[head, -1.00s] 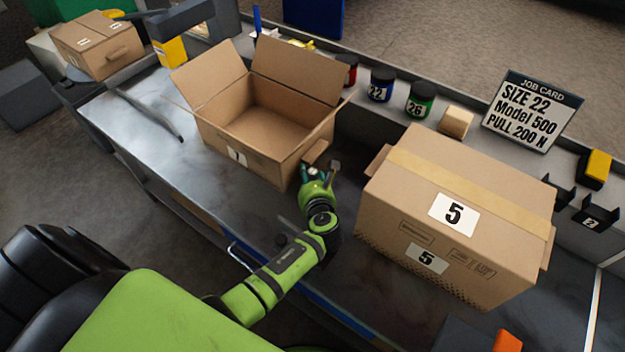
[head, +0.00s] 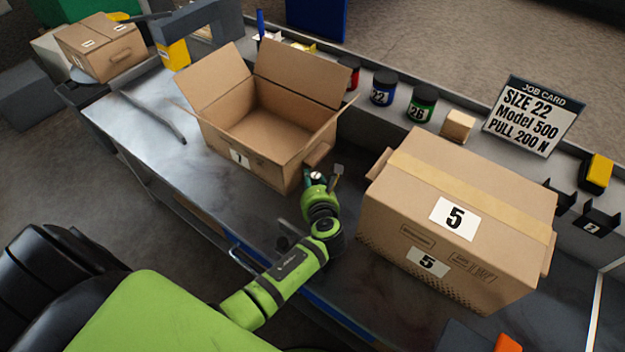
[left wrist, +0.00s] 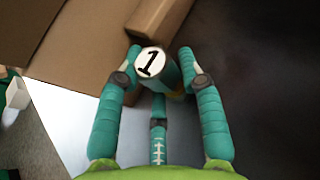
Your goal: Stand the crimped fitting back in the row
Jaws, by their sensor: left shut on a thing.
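My left gripper (head: 319,178) is over the bench, just in front of the near right corner of the open box marked 1. In the left wrist view its teal fingers (left wrist: 160,82) are shut around a fitting (left wrist: 151,62), a teal cylinder with a white top marked 1. The fitting's white top also shows small in the head view (head: 316,175). Its lower end is mostly hidden by the fingers, and I cannot tell whether it touches the bench. My right gripper is not in view.
The open box (head: 215,138) is close beside the gripper. A closed box marked 5 (head: 400,220) stands to the right. Marked pots (head: 382,88), a job card (head: 532,115) and black brackets (head: 598,215) line the back ledge. Bare bench (head: 150,150) lies left of the open box.

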